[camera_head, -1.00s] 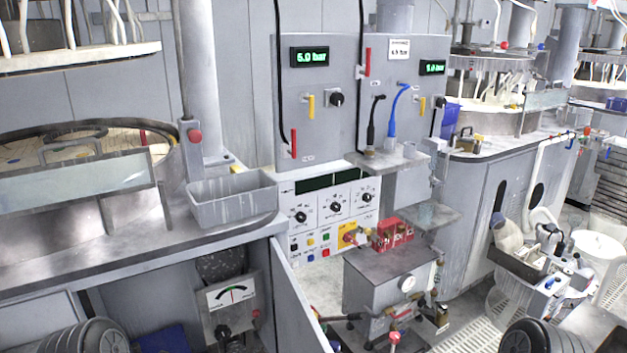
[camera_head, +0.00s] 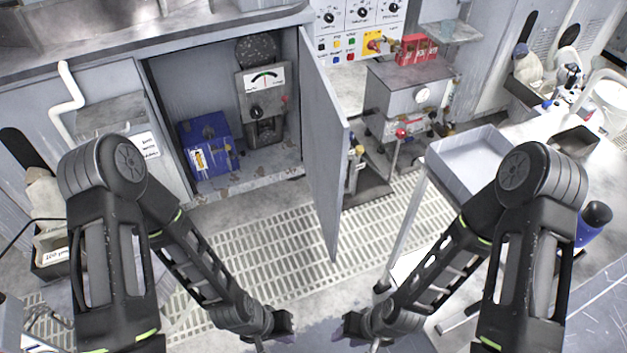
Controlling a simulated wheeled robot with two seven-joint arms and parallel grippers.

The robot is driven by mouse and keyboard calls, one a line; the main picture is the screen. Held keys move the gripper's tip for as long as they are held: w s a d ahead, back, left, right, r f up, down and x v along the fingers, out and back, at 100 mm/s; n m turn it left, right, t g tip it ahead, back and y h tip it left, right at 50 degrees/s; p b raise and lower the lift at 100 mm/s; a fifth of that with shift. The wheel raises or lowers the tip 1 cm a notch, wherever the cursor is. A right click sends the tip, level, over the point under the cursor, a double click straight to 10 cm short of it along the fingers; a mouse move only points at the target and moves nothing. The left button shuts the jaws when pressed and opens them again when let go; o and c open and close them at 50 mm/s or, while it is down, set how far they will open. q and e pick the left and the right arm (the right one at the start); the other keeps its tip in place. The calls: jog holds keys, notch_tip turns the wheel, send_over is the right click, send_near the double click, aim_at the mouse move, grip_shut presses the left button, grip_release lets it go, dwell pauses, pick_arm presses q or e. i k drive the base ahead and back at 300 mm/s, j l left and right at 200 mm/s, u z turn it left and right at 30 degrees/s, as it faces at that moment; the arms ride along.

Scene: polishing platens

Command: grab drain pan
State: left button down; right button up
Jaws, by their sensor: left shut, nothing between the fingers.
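A shallow grey rectangular pan (camera_head: 467,161), open at the top and seemingly empty, rests on a light stand right of centre; it looks like the drain pan. My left gripper (camera_head: 284,326) is low in the middle of the picture, shut and empty, well to the left of the pan and apart from it. My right gripper (camera_head: 346,328) is close to the left one, below and left of the pan, and touches nothing that I can see. Its jaws are too small and dark to read. My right forearm passes in front of the pan's lower right side.
An open cabinet door (camera_head: 325,145) stands out over the grated floor (camera_head: 290,225). A metal box with valves (camera_head: 408,90) is behind the pan. A blue bottle (camera_head: 592,222) is at right.

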aim_at(577, 141)
jog(key=k+l+u, duration=0.5)
jog(key=k+l, duration=0.35)
jog(key=k, duration=0.15)
jog(key=l+u, duration=0.1)
jog(key=l, duration=0.45)
jog(key=k+l+u, duration=0.1)
jog(key=l, duration=0.4)
jog(key=l+u, duration=0.1)
jog(key=l, duration=0.45)
jog(key=k+l, duration=0.35)
jog(key=l, duration=0.15)
jog(key=k+l, duration=0.35)
jog(key=k+l+z, duration=0.1)
jog(key=k+l, duration=0.2)
jog(key=l, duration=0.3)
jog(key=z, duration=1.6)
